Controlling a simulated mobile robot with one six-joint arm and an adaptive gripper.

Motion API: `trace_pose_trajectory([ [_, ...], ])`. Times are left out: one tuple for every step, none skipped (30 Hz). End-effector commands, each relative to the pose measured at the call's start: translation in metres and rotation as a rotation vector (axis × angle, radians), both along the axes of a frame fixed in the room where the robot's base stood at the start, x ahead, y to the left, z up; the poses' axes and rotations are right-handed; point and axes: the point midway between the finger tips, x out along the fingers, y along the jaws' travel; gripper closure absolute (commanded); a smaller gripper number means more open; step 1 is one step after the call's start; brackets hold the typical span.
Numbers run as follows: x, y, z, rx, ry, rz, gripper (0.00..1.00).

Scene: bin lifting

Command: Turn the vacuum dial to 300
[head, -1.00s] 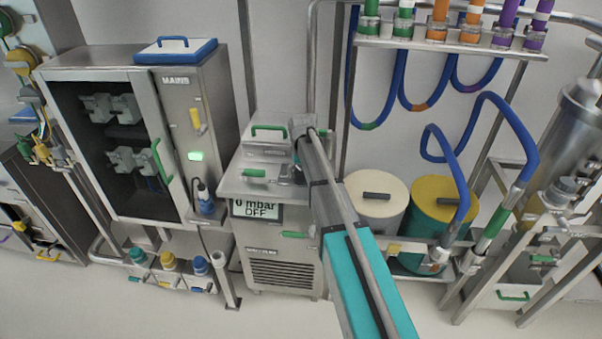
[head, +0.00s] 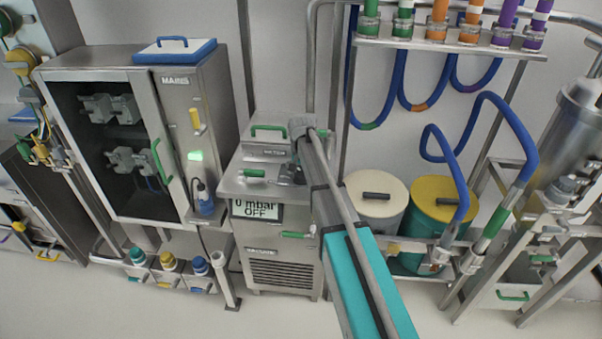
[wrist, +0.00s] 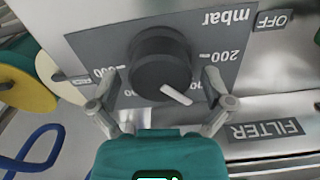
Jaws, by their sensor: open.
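The vacuum dial (wrist: 160,62) is a round dark knob on a grey plate marked "mbar", shown upside down in the wrist view. Its white pointer (wrist: 176,95) faces the lower right of that view, and a "200" mark is to its right. Other scale numbers are partly hidden. My gripper (wrist: 161,82) is open, with one finger on each side of the knob; I cannot tell whether they touch it. In the head view my gripper (head: 296,165) is over the top of the vacuum unit (head: 280,250) and hides the dial. The unit's display (head: 257,208) reads "0 mbar OFF".
An "OFF" label (wrist: 271,21) and a "FILTER" label (wrist: 265,130) lie beside the dial plate. A green handle (head: 268,128) stands behind my gripper. A white drum (head: 376,205) and a yellow-lidded drum (head: 440,200) stand right of the unit. A steel cabinet (head: 185,130) stands left.

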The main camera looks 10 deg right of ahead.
Motion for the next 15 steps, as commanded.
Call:
trace_pose_trajectory([
  [0.0, 0.0, 0.0, 0.0, 0.0, -0.032, 0.0],
  [0.0, 0.0, 0.0, 0.0, 0.0, -0.051, 0.0],
  [0.0, 0.0, 0.0, 0.0, 0.0, -0.077, 0.0],
  [0.0, 0.0, 0.0, 0.0, 0.0, -0.097, 0.0],
  [0.0, 0.0, 0.0, 0.0, 0.0, -0.117, 0.0],
  [0.0, 0.0, 0.0, 0.0, 0.0, -0.142, 0.0],
  [0.0, 0.0, 0.0, 0.0, 0.0, -0.162, 0.0],
  [0.0, 0.0, 0.004, 0.0, 0.0, -0.17, 0.0],
  [0.0, 0.0, 0.01, 0.0, 0.0, -0.167, 0.0],
  [0.0, 0.0, 0.013, 0.0, 0.0, -0.166, 0.0],
  [0.0, 0.0, 0.016, 0.0, 0.0, -0.165, 0.0],
  [0.0, 0.0, 0.019, 0.0, 0.0, -0.165, 0.0],
  [0.0, 0.0, 0.021, 0.0, 0.0, -0.164, 0.0],
  [0.0, 0.0, 0.024, 0.0, 0.0, -0.164, 0.0],
  [0.0, 0.0, 0.027, 0.0, 0.0, -0.164, 0.0],
])
